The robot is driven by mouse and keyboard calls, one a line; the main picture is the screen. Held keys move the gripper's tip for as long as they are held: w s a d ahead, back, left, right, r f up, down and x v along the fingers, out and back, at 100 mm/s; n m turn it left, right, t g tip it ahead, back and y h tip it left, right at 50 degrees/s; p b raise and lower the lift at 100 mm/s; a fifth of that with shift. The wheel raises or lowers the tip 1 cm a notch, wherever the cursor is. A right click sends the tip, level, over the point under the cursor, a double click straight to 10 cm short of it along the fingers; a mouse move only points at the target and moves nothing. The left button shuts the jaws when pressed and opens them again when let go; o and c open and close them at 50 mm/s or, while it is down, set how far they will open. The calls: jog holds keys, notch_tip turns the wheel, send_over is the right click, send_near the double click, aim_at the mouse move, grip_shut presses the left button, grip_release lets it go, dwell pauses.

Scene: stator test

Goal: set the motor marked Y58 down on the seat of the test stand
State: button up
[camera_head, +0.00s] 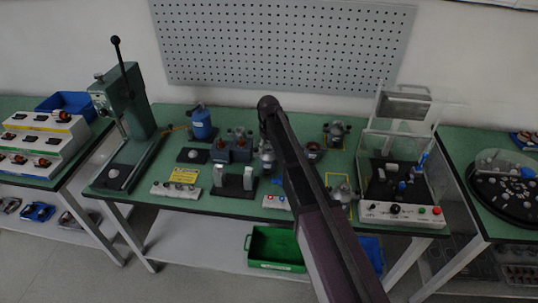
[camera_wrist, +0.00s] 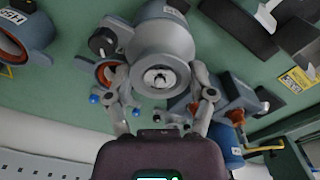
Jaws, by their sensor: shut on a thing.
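My gripper (camera_wrist: 160,82) is shut around a grey, round-ended motor (camera_wrist: 160,45), with one finger on each side of it. In the head view the held motor (camera_head: 267,155) is partly hidden by my arm, above the middle of the green bench. Another motor (camera_wrist: 26,38) with a white label stands at upper left in the wrist view; its label is hard to read. A clear-guarded station (camera_head: 397,212) with a black bed stands at right; I cannot tell whether it is the test stand.
Nearby are a blue canister (camera_head: 201,122) and a black base with two grey uprights (camera_head: 233,182). A green press (camera_head: 130,105) stands at left. The bench is crowded, with small bare green patches.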

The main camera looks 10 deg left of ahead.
jog(key=shift+f+b, duration=0.65)
jog(key=shift+f, duration=0.3)
jog(key=shift+f, duration=0.1)
jog(key=o, duration=1.3)
notch_tip(320, 180, up, 12)
jog(key=p, duration=1.2)
